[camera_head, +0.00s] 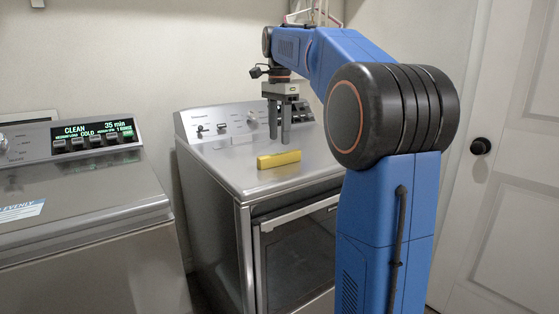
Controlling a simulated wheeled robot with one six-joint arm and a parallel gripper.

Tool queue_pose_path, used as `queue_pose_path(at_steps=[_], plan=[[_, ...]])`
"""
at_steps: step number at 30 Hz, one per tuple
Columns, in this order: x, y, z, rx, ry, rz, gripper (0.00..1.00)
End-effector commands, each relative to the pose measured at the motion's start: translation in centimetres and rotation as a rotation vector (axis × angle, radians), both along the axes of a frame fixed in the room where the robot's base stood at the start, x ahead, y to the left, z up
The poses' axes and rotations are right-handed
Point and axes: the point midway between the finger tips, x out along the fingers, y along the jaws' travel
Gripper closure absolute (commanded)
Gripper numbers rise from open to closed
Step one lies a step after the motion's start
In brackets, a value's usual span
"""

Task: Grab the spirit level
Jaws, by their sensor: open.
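A yellow block-shaped object, which looks like the spirit level (279,159), lies flat on the dryer's top near its front edge. My gripper (279,144) points straight down above the dryer top, with its two grey fingers apart and nothing visible between them. The fingertips show just above and behind the yellow level in the picture. I cannot tell the exact gap between the tips and the level.
The dryer (215,165) has a raised control panel (240,120) with knobs behind the level. A topload washer (75,205) with a lit display stands at the left. A white door (510,180) is at the right. The dryer top around the level is mostly clear.

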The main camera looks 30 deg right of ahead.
Motion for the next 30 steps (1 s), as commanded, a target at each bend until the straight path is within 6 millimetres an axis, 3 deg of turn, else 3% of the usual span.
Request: queue_pose_path(at_steps=[7, 16, 26, 30], plan=[[-0.2, 0.1, -1.4, 0.000, 0.001, 0.000, 0.58], [-0.5, 0.2, -5.2, 0.001, 0.002, 0.000, 0.58], [-0.5, 0.2, -5.9, 0.000, 0.000, 0.000, 0.58], [-0.5, 0.2, -5.9, 0.000, 0.000, 0.000, 0.89]])
